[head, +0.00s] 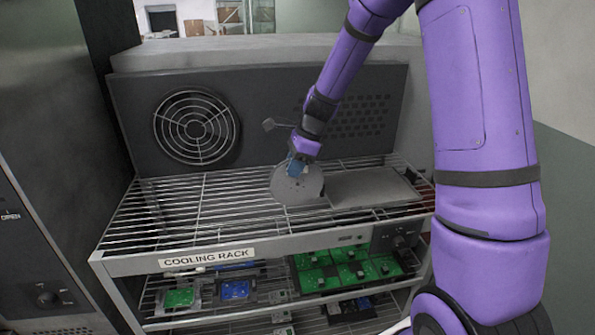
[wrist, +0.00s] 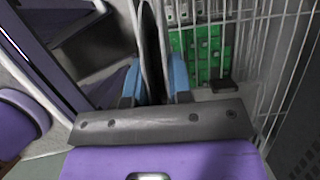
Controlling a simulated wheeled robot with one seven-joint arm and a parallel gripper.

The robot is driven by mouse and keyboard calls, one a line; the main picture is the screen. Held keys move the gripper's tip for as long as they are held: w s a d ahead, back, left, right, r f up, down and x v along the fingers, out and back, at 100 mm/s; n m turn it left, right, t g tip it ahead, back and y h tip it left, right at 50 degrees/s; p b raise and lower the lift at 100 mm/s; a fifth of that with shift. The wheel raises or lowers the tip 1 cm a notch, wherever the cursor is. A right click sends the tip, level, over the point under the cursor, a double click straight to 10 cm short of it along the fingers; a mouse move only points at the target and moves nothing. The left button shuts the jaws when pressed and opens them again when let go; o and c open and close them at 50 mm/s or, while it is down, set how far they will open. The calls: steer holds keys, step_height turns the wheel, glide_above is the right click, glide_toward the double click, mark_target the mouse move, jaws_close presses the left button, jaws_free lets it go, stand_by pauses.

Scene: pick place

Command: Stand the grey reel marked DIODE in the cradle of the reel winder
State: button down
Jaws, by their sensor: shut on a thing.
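My gripper (head: 297,167) is shut on a round grey reel (head: 297,190), gripping it near its upper edge with blue fingertips. The reel's flat face shows in the head view, just above or at the wire top of the rack; I cannot tell if it touches. In the wrist view the reel (wrist: 152,45) is edge-on between the blue fingertips (wrist: 155,88). No DIODE marking is readable. I cannot make out a reel winder or its cradle for certain.
The cooling rack (head: 205,253) has an open wire top, clear on the left. A flat grey plate (head: 375,187) lies right of the reel. A backboard with a round fan grille (head: 196,126) stands behind. Green boards (head: 345,265) and a blue board (head: 236,290) lie on the shelves below.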

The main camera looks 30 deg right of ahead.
steer(key=w+r, duration=0.1)
steer(key=w, duration=0.7)
steer(key=shift+w+r, duration=0.25)
steer(key=shift+w, duration=0.1)
stand_by(0.4)
steer(key=shift+s+a, duration=0.1)
